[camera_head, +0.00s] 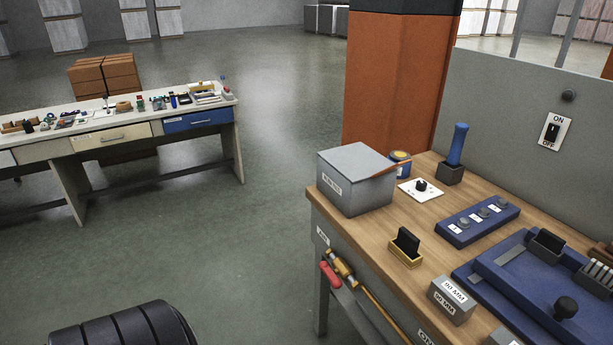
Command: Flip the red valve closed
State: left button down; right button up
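The red valve handle (330,274) is at the front left corner of the wooden workbench, below its top edge. It is a short red lever beside a brass valve body (341,266). A brass pipe (372,304) runs from the valve down to the right along the bench side. The lever points down and slightly right; its exact angle to the pipe is hard to tell at this size.
The workbench top (388,222) holds a grey lidded box (355,185), a blue button panel (478,222), a blue fixture (530,275) and small blocks. A grey bench leg (321,300) stands near the valve. A cluttered table (110,133) is at left; open floor lies between.

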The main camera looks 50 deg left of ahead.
aim_at(336, 282)
jog(key=u, duration=1.35)
